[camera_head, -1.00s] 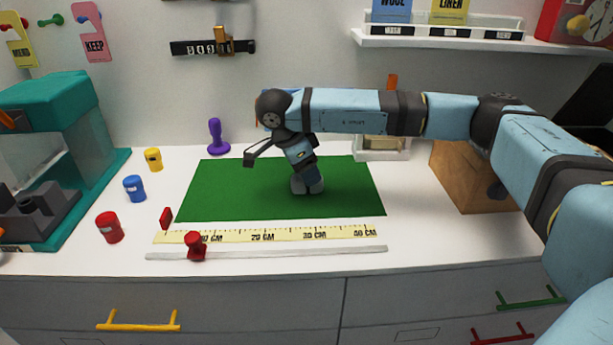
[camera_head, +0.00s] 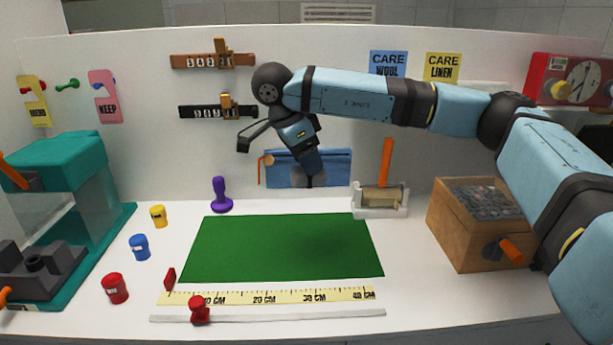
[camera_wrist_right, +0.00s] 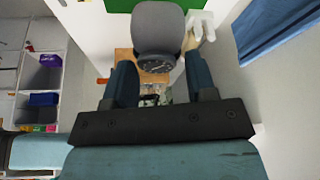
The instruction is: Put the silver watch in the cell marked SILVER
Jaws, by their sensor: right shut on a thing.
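My right gripper (camera_head: 316,182) is shut, raised above the back edge of the green mat, in front of the blue cloth on the back wall. In the right wrist view its fingers (camera_wrist_right: 160,88) close on a rounded grey thing with a dark, marked end, which I take to be the silver watch (camera_wrist_right: 160,28). In the head view the held thing is mostly hidden by the gripper. My left gripper is not in view. I cannot make out a cell marked SILVER in either view.
The green mat (camera_head: 285,248) is bare. A ruler (camera_head: 265,298) lies at its front. A teal machine (camera_head: 65,190) and coloured pots stand left. A wooden box (camera_head: 475,222) and white holder (camera_head: 380,201) stand right. The wrist view shows shelf compartments (camera_wrist_right: 42,78) at left.

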